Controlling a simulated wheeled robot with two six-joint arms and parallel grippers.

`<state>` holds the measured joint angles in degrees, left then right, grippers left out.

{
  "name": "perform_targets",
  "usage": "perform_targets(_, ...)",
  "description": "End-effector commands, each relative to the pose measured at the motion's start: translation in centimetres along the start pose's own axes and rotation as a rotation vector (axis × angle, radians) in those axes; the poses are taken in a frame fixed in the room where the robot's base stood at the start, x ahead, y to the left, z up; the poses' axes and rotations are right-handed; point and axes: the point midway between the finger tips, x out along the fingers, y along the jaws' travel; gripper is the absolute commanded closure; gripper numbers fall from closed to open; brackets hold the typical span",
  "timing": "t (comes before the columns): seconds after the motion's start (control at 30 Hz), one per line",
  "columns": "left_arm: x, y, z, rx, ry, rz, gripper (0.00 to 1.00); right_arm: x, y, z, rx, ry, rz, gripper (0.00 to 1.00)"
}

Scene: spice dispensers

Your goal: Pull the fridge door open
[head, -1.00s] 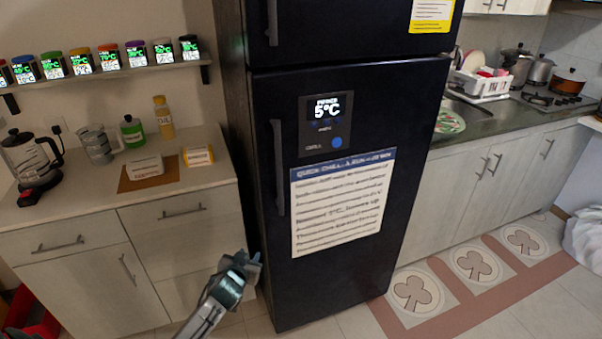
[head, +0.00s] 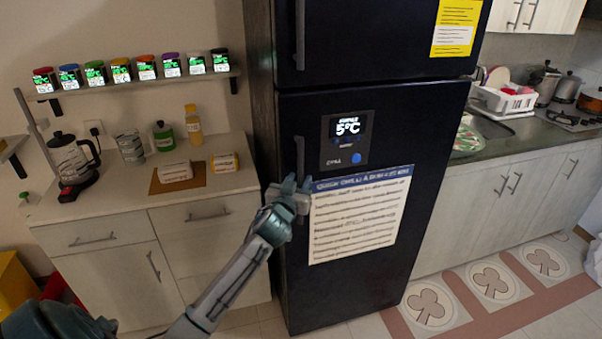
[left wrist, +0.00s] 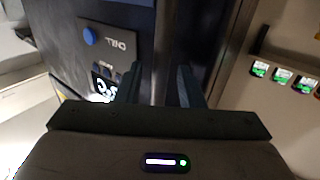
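The black fridge door (head: 345,270) stands closed in the head view. Its lower vertical handle (head: 299,155) is on the door's left side. My left gripper (head: 290,186) is at the lower end of this handle. In the left wrist view the handle (left wrist: 163,55) runs between the two fingers of my left gripper (left wrist: 161,85). The fingers look apart, with a gap visible on both sides of the handle. Contact cannot be told. My right gripper is not in view.
A counter (head: 110,203) with a coffee maker (head: 72,160) and bottles stands left of the fridge. A spice shelf (head: 130,83) hangs above it. Cabinets (head: 500,205) stand to the right. The floor before the fridge's right side is clear.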

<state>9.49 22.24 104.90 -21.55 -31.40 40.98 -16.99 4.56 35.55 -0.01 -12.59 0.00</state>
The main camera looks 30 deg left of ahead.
Motion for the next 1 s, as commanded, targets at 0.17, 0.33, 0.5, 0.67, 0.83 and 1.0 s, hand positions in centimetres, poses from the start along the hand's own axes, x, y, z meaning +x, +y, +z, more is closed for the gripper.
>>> perform_targets(0.17, 1.8, 0.0, -0.1, 0.0, 0.0, -0.001, 0.65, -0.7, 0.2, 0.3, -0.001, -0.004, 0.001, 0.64)
perform_targets(0.33, 2.2, 0.0, 0.1, 0.0, -0.001, 0.0, 0.65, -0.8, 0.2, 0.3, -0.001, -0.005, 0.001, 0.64)
perform_targets(0.5, 2.2, 0.0, 0.1, 0.0, -0.001, 0.0, 0.65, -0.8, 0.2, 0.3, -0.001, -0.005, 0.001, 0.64)
perform_targets(0.67, 2.2, 0.0, 0.1, 0.0, -0.001, 0.0, 0.91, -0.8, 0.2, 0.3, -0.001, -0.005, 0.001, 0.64)
perform_targets(0.83, 2.2, 0.0, 0.1, 0.0, -0.001, 0.0, 1.0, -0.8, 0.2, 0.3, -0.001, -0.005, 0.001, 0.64)
perform_targets(1.0, 2.1, 0.1, 0.1, -0.001, -0.001, -0.003, 1.0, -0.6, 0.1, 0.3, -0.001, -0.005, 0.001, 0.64)
